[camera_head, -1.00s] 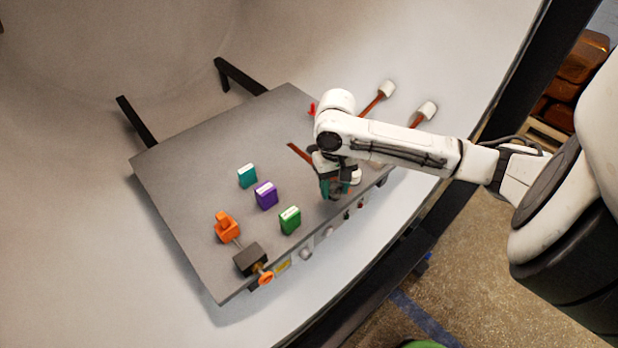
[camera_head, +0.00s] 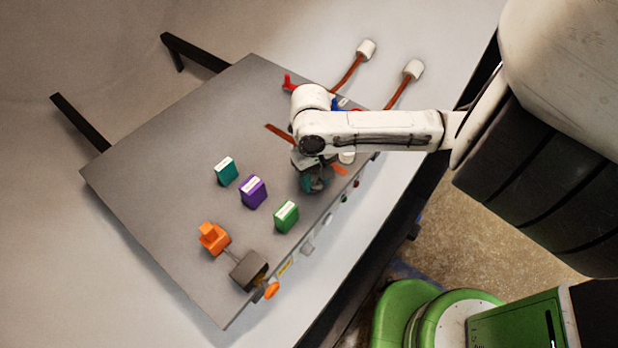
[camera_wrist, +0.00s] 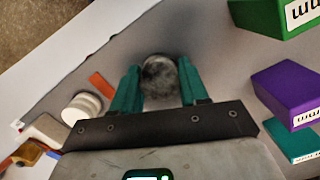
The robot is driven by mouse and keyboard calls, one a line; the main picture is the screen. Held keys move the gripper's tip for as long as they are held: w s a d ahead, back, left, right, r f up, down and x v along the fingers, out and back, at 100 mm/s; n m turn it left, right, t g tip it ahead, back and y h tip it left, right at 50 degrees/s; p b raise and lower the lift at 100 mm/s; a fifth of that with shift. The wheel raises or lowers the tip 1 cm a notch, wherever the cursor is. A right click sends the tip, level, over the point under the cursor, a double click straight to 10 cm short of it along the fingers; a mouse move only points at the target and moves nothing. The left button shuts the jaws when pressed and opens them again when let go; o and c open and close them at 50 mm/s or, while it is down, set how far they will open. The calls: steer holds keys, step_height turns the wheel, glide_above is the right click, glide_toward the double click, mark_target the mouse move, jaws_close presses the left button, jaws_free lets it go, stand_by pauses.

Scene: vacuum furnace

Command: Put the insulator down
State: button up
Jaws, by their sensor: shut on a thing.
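The insulator (camera_wrist: 159,75) shows in the wrist view as a grey, mottled, round-topped piece between the teal fingers of my gripper (camera_wrist: 160,85). The fingers are shut on its two sides. In the head view my gripper (camera_head: 315,184) points down over the right part of the grey plate (camera_head: 150,165), near its front edge. The insulator is mostly hidden there by the gripper. I cannot tell whether its underside touches the plate.
Green (camera_head: 286,217), purple (camera_head: 253,192) and teal (camera_head: 226,171) blocks stand left of my gripper. An orange piece (camera_head: 213,239) and a dark box (camera_head: 249,270) are farther left. A white round piece (camera_wrist: 82,107) and orange strip (camera_wrist: 102,86) lie close by.

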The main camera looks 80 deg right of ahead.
steer(key=shift+f, duration=0.3)
steer(key=shift+f, duration=0.15)
steer(key=o, duration=1.1)
step_height(320, 180, up, 12)
steer(key=w+d, duration=0.1)
